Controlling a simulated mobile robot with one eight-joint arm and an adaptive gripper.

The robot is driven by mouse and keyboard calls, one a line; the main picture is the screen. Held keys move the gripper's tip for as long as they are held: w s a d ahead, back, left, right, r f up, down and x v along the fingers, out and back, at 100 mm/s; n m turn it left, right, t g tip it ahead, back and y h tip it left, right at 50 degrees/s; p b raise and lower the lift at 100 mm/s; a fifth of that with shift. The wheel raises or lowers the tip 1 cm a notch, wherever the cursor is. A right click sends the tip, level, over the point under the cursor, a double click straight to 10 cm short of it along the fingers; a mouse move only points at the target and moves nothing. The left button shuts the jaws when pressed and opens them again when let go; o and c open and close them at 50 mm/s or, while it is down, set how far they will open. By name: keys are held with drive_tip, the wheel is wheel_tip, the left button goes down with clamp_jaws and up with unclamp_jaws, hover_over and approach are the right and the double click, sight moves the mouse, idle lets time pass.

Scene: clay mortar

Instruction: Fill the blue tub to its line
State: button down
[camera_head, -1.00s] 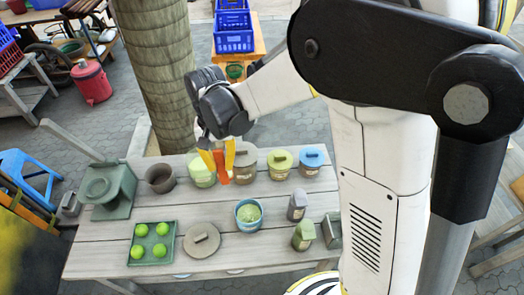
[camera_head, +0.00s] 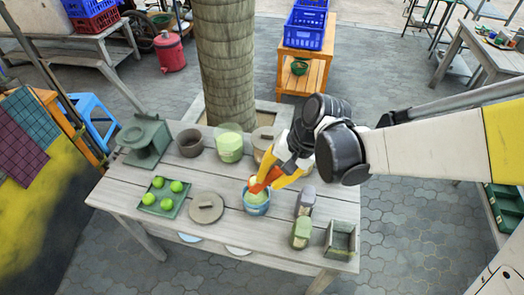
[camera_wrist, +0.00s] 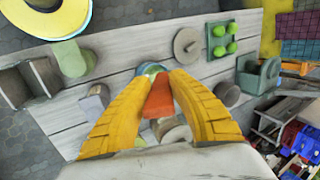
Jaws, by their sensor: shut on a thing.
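The blue tub (camera_head: 257,207) stands upright on the grey plank table, with pale green stuff showing at its mouth. My gripper (camera_head: 268,179) has yellow fingers shut on an orange-red piece (camera_head: 259,186), perhaps a scoop handle. The piece is over the tub's mouth; I cannot tell if its end is inside. In the wrist view the orange-red piece (camera_wrist: 158,99) sits between the fingers and the blue tub (camera_wrist: 150,69) shows just past it, partly hidden. A fill line cannot be made out. A light green tub (camera_head: 229,153) stands behind, with a pale translucent shape around its top.
A round lid (camera_head: 207,208) and a green tray (camera_head: 163,205) of green balls lie left. A brown bowl (camera_head: 190,143) and a grey-green stand (camera_head: 144,150) are behind. A grey container (camera_head: 304,202), a green one (camera_head: 301,236) and an open box (camera_head: 341,240) stand right.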

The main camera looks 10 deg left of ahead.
drive_tip(key=d+f+y+b, duration=0.7)
drive_tip(key=y+b, duration=0.2)
drive_tip(key=b, duration=0.5)
drive_tip(key=shift+s+f+t+b, duration=0.2)
drive_tip(key=shift+s+t+b, duration=0.05)
drive_tip(key=shift+t+b, duration=0.1)
drive_tip(key=shift+d, duration=0.15)
